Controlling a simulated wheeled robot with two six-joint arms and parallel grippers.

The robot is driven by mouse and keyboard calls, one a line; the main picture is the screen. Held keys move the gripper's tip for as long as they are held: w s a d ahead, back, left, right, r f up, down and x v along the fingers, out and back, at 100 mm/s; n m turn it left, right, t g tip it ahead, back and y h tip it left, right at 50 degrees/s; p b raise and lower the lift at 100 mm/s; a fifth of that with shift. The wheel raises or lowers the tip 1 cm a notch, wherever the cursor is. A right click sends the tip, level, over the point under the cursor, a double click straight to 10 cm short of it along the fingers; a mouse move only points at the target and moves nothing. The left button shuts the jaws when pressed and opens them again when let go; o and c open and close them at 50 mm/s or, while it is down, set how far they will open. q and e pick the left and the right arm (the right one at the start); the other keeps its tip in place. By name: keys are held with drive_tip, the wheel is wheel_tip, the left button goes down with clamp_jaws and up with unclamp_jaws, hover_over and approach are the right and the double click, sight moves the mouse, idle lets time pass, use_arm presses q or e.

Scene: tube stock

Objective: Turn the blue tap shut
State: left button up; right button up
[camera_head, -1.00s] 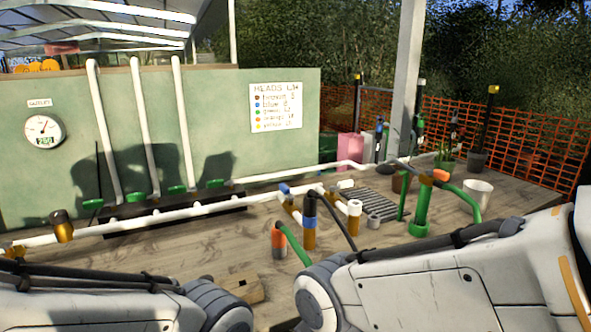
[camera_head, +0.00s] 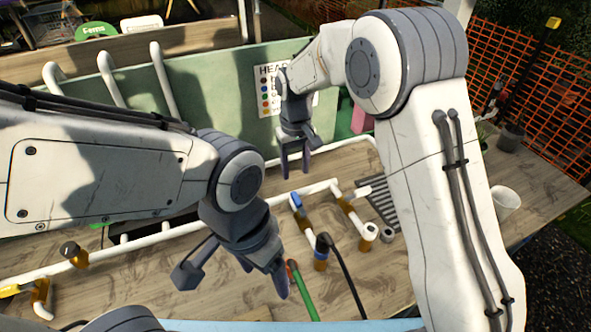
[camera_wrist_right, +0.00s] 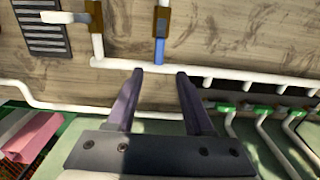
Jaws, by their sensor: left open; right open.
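The blue tap's handle (camera_head: 296,200) sits on a brass body on a short branch off the white pipe. In the right wrist view the blue handle (camera_wrist_right: 160,48) lies along its branch, between brass body and pipe. My right gripper (camera_head: 295,172) is open and empty, pointing down just behind the blue handle. In the wrist view its fingertips (camera_wrist_right: 159,76) are spread on either side of the handle's line, apart from it. My left gripper (camera_head: 234,278) is open and empty, low in front of the pipe, its one finger close to the green hose's orange-collared end.
A second tap with a white handle (camera_head: 370,191) stands to the right. A blue-collared fitting (camera_head: 321,252) with a black hose and a green hose (camera_head: 303,295) are in front. A sign (camera_head: 268,92) hangs on the green panel. A white cup (camera_head: 505,203) stands far right.

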sight(296, 197)
wheel_tip(296, 197, down, 10)
drive_tip(key=p, duration=0.2)
drive_tip(key=shift+d+f+p, duration=0.1)
drive_tip(key=shift+p, duration=0.2)
clamp_jaws()
idle(1.3)
